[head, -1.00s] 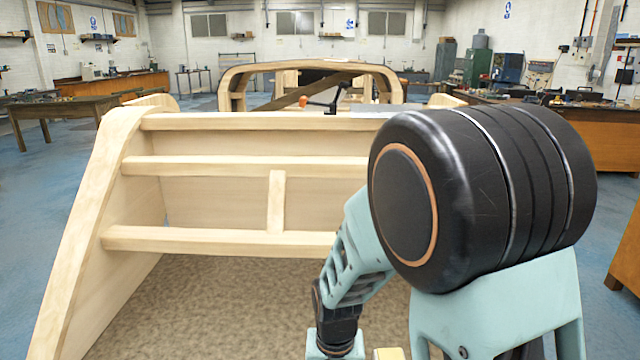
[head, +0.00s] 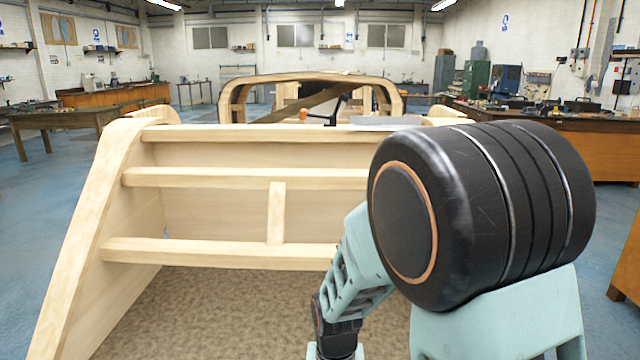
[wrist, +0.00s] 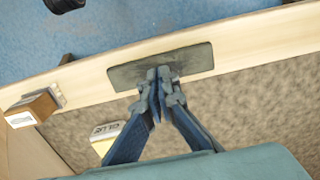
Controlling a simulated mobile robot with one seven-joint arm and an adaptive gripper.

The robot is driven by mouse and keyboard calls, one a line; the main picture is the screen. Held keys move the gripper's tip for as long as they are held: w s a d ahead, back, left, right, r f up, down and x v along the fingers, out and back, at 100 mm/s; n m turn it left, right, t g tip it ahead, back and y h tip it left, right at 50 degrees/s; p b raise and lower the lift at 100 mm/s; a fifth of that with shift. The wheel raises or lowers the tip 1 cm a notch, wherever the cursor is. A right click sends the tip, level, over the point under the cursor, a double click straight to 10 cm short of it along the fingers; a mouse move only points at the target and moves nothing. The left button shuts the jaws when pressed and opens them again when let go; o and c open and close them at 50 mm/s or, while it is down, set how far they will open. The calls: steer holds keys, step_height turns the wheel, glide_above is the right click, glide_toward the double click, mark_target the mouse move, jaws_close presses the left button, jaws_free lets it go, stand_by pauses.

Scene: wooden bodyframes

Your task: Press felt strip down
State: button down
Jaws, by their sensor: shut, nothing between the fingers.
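The felt strip (wrist: 193,60) is a flat dark grey-green rectangle in the wrist view. It lies along the top of a pale wooden rail (wrist: 260,40). My gripper (wrist: 162,75) is shut and empty, with its fingertips over the near edge of the strip at its middle. The tips seem to touch the strip or hover just above it; I cannot tell which. They hide a small part of it. In the head view my own arm covers the right side, and the strip and the fingertips do not show.
In the wrist view a brown box (wrist: 30,108) stands at the rail's left end, and a pale block with lettering (wrist: 106,138) lies below the rail. The wooden bodyframe (head: 80,230) stands ahead in the head view. Blue floor (head: 30,220) is open at left.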

steer(key=shift+f+b, duration=0.8)
steer(key=shift+f, duration=0.25)
stand_by(0.6)
steer(key=shift+r, duration=0.1)
stand_by(0.6)
step_height(320, 180, up, 7)
steer(key=p, duration=0.6)
steer(key=shift+w, duration=0.1)
